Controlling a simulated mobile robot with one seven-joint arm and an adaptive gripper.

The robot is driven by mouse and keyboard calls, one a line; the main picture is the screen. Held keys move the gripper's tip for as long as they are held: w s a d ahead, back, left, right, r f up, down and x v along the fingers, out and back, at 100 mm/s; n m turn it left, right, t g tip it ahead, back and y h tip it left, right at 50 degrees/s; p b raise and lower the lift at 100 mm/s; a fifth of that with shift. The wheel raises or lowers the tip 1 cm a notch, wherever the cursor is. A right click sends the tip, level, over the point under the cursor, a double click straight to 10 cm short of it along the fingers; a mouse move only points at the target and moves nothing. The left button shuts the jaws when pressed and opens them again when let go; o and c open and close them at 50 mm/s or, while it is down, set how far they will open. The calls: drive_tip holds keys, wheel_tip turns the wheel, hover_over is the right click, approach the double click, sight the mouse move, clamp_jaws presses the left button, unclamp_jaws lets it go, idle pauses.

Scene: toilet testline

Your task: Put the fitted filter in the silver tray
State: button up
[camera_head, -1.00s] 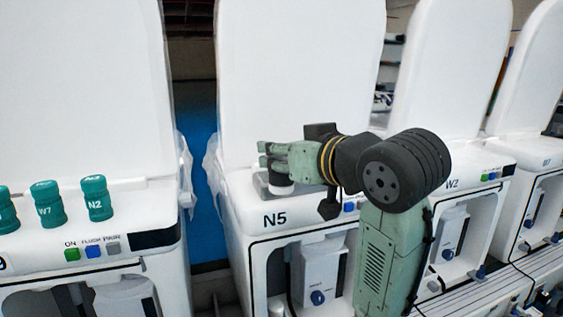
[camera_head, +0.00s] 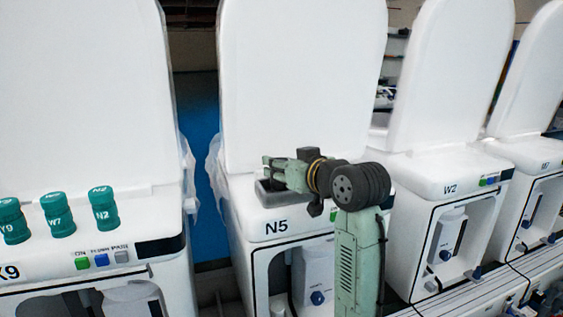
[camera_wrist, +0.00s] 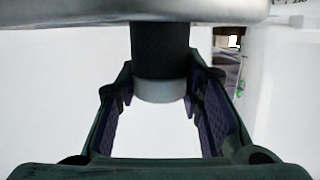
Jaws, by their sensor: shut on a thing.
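My gripper (camera_head: 270,168) reaches left over the front ledge of the unit marked N5. In the wrist view its fingers (camera_wrist: 160,92) stand on both sides of a dark cylinder with a pale grey end, which I take for the filter (camera_wrist: 160,50). The gripper is shut on it. In the head view the filter is hidden or too small to make out. A grey tray-like piece (camera_head: 268,198) lies on the N5 ledge just under the gripper. A smooth grey bar (camera_wrist: 60,10) crosses the top of the wrist view; I cannot tell what it belongs to.
The N5 unit (camera_head: 300,80) has a tall white raised lid behind my gripper. Several green-capped containers (camera_head: 57,215) stand on the left unit's ledge. The W2 unit (camera_head: 452,80) is at right. A narrow gap with blue floor (camera_head: 200,130) separates the left unit from N5.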

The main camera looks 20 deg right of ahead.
drive_tip(key=shift+f, duration=0.2)
drive_tip(key=o, duration=1.2)
